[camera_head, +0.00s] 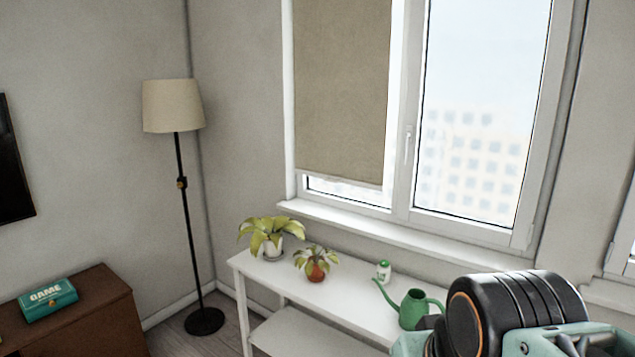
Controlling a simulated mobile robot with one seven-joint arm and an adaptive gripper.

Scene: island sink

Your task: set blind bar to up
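A beige roller blind (342,90) covers most of the left window pane. Its bottom bar (338,179) hangs low, a little above the sill, with a strip of glass showing under it. The right pane (478,110) has no blind over it. A black and pale green part of my own arm shows at the bottom right, in front of the white table. My gripper's fingers are not visible, and nothing is seen touching the blind bar.
A white table (340,299) below the window holds two potted plants (264,238), (316,267), a small white-green bottle (383,271) and a green watering can (413,309). A floor lamp (175,107) stands in the corner. A brown cabinet (95,315) carries a teal game box (48,299).

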